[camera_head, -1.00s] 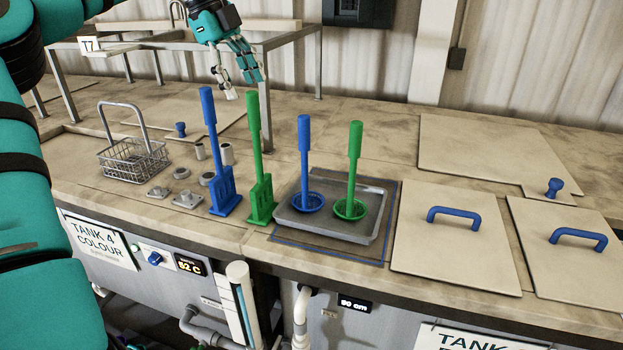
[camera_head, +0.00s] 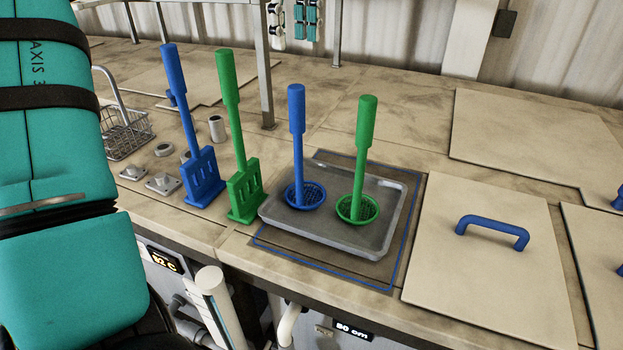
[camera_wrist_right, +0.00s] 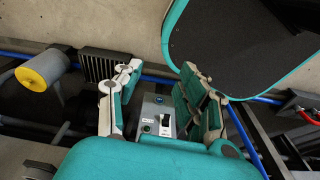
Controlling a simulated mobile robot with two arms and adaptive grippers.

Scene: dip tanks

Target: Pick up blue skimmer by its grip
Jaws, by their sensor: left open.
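The blue skimmer (camera_head: 297,115) stands upright in the grey tray (camera_head: 392,228), its thick grip at the top and its round perforated bowl at the bottom. A green skimmer (camera_head: 363,147) stands to its right in the same tray. My left gripper (camera_head: 293,38) shows at the top edge of the head view, fingers hanging down, open and empty. It is apart from the blue skimmer, above and beyond its grip in the picture; its upper part is cut off. My right gripper (camera_wrist_right: 160,72) has its fingers spread with nothing between them in the right wrist view.
A blue slotted paddle (camera_head: 188,130) and a green one (camera_head: 235,130) stand left of the tray. A wire basket (camera_head: 127,138) and small metal parts lie further left. A metal frame post (camera_head: 264,70) rises behind. A lid with a blue handle (camera_head: 490,228) lies right.

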